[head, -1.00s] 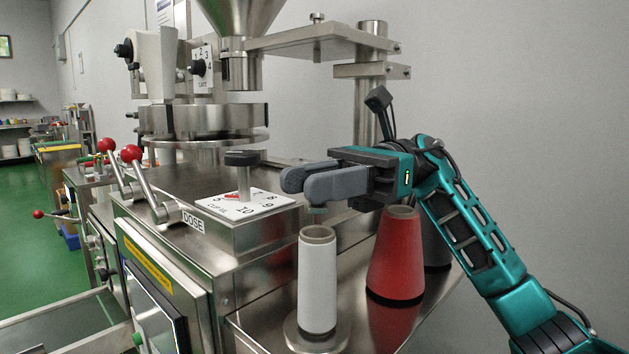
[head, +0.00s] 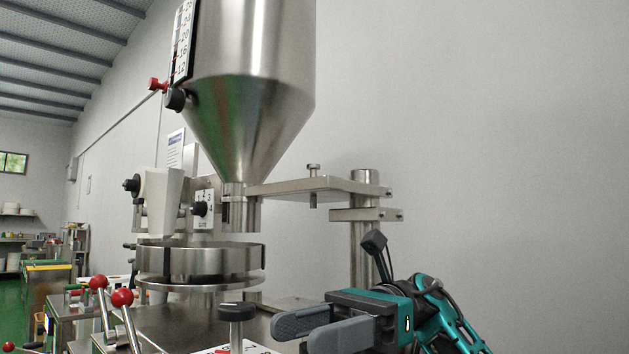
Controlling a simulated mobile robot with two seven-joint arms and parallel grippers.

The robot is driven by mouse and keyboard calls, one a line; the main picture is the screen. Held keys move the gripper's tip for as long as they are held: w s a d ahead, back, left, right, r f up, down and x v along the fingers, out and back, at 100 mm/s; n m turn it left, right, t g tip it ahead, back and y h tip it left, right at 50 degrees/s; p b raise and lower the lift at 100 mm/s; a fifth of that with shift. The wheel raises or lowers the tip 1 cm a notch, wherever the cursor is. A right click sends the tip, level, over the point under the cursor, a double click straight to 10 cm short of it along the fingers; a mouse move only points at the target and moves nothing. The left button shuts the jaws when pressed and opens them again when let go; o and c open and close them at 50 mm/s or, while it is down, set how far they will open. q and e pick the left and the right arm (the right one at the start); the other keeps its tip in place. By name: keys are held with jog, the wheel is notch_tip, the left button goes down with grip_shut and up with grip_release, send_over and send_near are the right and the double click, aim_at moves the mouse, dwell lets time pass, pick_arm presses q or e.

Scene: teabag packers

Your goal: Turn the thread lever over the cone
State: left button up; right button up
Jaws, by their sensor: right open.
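My right gripper (head: 297,336) is at the bottom of the head view, right of the middle. Its two grey fingers point left and are open, with nothing seen between them. They are to the right of a black-topped knob (head: 237,312) standing over a white dial, and apart from it in the picture. The cones are below the bottom edge of the view. I cannot make out a thread lever over a cone. My left gripper is not in view.
A steel hopper (head: 250,75) rises above a round drum (head: 200,262). A steel bracket (head: 318,187) joins a post (head: 365,235) behind my right gripper. Two red-balled levers (head: 122,298) stand at lower left. The space before the right wall is clear.

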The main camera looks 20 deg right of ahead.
notch_tip(320, 180, up, 18)
jog(key=p, duration=0.4)
jog(key=shift+r, duration=0.15)
